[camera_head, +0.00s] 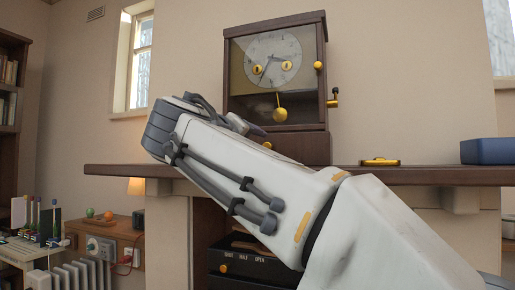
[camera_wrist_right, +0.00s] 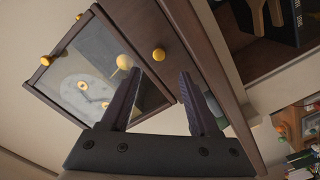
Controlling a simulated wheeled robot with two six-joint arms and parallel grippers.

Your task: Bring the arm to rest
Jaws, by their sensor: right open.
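My right arm (camera_head: 240,175) reaches in from the lower right of the head view, in front of the mantel clock. Its gripper is hidden there behind the wrist. In the right wrist view my right gripper (camera_wrist_right: 160,75) has its two fingers apart, with nothing held between them. The dark wooden clock (camera_head: 277,75) stands on the shelf, its glass front showing a pale dial and a yellow pendulum. The clock (camera_wrist_right: 85,85) shows tilted beyond the fingers in the wrist view, with a yellow knob (camera_wrist_right: 158,54) near the fingertips. Contact cannot be told. My left gripper is not in view.
The shelf (camera_head: 430,175) carries a gold object (camera_head: 380,161) and a blue box (camera_head: 487,151) right of the clock. A dark unit (camera_head: 245,262) labelled "OPEN" sits below. A radiator (camera_head: 80,275) and a bookcase (camera_head: 10,95) stand at left.

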